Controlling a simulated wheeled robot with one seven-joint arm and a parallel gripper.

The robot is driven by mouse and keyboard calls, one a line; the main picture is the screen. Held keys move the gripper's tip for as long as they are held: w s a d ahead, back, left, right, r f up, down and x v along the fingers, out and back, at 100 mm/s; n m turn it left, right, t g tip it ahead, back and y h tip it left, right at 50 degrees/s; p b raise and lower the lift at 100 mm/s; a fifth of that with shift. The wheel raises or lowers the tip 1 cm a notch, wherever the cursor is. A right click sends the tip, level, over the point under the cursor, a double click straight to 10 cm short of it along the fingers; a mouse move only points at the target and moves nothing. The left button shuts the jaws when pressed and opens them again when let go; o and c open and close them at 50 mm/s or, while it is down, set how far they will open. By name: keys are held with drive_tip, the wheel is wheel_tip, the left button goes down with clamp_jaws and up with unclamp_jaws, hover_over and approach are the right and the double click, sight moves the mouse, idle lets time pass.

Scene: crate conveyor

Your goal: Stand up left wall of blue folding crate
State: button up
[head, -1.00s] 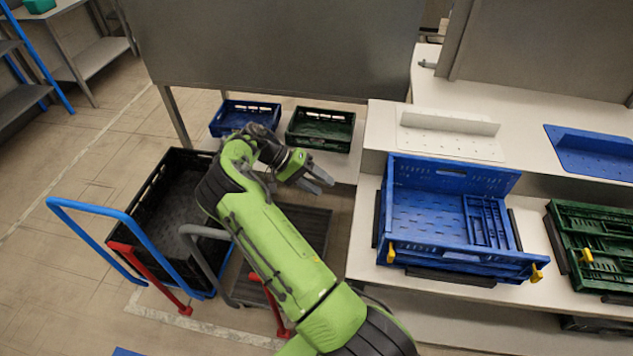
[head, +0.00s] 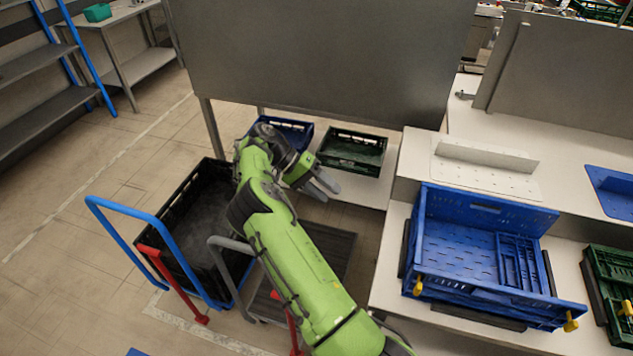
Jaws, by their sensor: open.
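The blue folding crate (head: 567,308) sits on the white bench at the right. Its back wall (head: 482,215) stands up. A smaller slotted panel (head: 518,262) lies flat inside on the right. The front side is low, with yellow latches at its corners. A narrow blue strip shows along the left side; I cannot tell clearly how that wall stands. My gripper (head: 325,187) is open and empty, left of the crate and apart from it, with its fingers pointing to the lower right.
A blue crate (head: 297,128) and a green crate (head: 352,147) sit on a low shelf. A black crate (head: 178,222) stands by blue and red cart handles at the left. Another green folding crate (head: 608,275) is at the right edge. A grey panel (head: 320,60) hangs behind.

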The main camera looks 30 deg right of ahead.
drive_tip(key=p+v, duration=0.1)
drive_tip(key=v, duration=0.3)
drive_tip(key=shift+w+a+r, duration=0.15)
drive_tip(key=shift+w+r, duration=0.05)
drive_tip(key=shift+r, duration=0.05)
idle(0.8)
